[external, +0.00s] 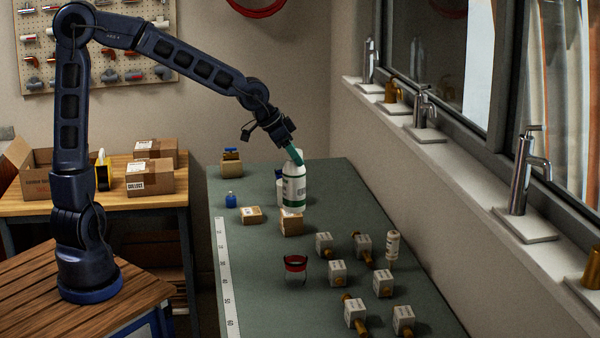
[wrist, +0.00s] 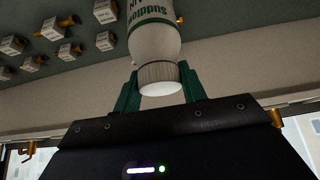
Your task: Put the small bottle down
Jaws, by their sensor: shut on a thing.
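A white bottle with a green-banded label (external: 294,192) is held upright by its cap end in my gripper (external: 297,158). In the wrist view the same bottle (wrist: 153,40) has its pale cap between the two green fingers of my gripper (wrist: 160,88). In the external view its base is just over a small cardboard box (external: 291,226) on the green bench top (external: 255,285). I cannot tell whether it touches the box.
The bench's front left is clear beside a white ruler (external: 228,290).

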